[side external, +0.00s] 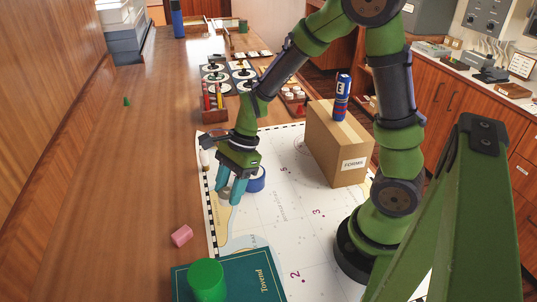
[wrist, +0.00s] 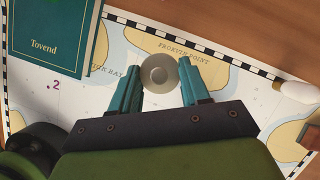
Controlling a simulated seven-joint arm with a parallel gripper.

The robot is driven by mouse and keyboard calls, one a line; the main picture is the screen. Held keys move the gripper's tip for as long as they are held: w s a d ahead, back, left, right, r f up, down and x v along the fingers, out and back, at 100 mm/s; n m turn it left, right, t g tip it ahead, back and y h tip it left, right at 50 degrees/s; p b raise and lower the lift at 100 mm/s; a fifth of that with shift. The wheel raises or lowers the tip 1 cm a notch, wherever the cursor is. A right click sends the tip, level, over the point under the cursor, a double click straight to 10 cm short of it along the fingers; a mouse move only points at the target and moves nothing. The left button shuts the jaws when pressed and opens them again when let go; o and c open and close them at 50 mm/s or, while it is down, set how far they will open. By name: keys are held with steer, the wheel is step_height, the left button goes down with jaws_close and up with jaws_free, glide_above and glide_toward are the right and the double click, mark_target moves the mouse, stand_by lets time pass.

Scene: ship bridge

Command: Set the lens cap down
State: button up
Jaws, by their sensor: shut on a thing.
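The lens cap (wrist: 158,76) looks like a grey round disc with a smaller raised circle in its middle. In the wrist view it sits between the teal fingertips of my gripper (wrist: 160,68), which is shut on it. In the side view my gripper (side external: 229,193) points down over the chart (side external: 290,225), near its left edge. There the cap is mostly hidden by the fingers. I cannot tell exactly how far it is above the chart.
A blue roll (side external: 258,179) stands close beside the fingers. A teal book (side external: 245,280) bears a green cylinder (side external: 207,279); a pink block (side external: 181,236) lies left. The chart's middle is largely clear.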

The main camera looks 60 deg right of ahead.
mark_target(233, 216)
steer(key=shift+f, duration=3)
steer(key=shift+f, duration=0.15)
steer(key=o, duration=1)
steer(key=v, duration=1.2)
steer(key=s+a+r+n+t+h, duration=0.2)
steer(key=s+r+n+t, duration=0.3)
steer(key=r+n, duration=0.8)
steer(key=shift+s+n+t+h, duration=0.3)
steer(key=shift+s+n+t, duration=0.1)
steer(key=shift+s+n, duration=1.55)
